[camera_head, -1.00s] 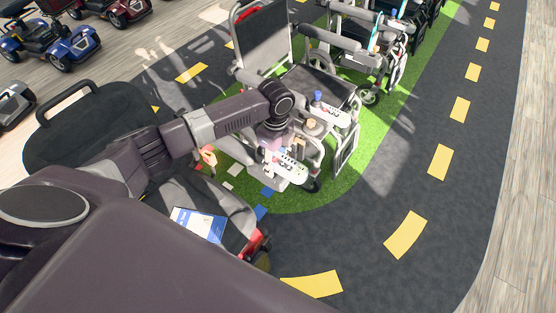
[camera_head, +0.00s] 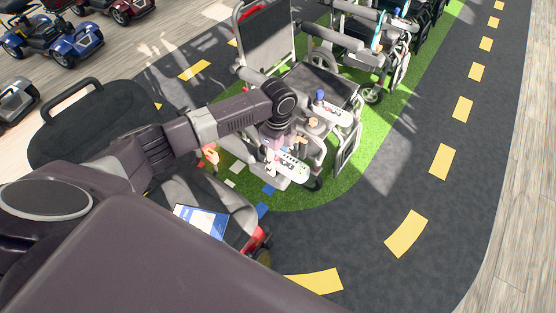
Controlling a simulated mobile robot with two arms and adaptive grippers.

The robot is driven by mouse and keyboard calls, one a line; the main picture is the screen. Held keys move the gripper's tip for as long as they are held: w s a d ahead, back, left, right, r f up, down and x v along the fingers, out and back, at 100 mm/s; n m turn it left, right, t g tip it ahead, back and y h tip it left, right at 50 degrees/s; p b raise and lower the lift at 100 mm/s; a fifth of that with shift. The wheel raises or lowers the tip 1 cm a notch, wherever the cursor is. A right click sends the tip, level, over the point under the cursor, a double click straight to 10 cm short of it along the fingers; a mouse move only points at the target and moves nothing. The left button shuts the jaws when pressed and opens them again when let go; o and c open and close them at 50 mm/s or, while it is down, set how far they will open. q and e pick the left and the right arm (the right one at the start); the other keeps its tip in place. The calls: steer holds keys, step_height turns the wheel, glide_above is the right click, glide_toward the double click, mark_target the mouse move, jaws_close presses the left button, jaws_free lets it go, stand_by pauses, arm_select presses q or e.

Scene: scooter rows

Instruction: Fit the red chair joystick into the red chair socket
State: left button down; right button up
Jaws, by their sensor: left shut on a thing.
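My left gripper (camera_head: 272,154) points down at the front of the nearest wheelchair (camera_head: 268,42), which has red trim on its backrest. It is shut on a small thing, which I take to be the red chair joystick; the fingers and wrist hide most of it. Close beside the fingertips, on the right, is a white control panel (camera_head: 292,167) with small coloured marks. I cannot tell whether the held thing touches it. The red chair socket is not clearly visible. A second white panel (camera_head: 335,114) with a blue knob (camera_head: 320,96) sits further right. My right gripper is not in view.
More wheelchairs (camera_head: 372,40) stand in a row behind, on a green strip (camera_head: 385,125). Parked scooters (camera_head: 55,42) are at the upper left. The dark lane (camera_head: 350,230) at right is clear.

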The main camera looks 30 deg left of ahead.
arm_select(q)
steer(key=shift+r+p, duration=0.1)
steer(key=shift+p, duration=0.3)
steer(key=shift+f, duration=0.25)
stand_by(0.5)
steer(key=shift+w+f+b, duration=0.1)
steer(key=shift+f+b, duration=1.35)
steer(key=shift+f, duration=0.9)
steer(key=shift+f, duration=0.2)
steer(key=c, duration=1.2)
jaws_free()
steer(key=shift+o, duration=0.5)
steer(key=shift+f, duration=0.1)
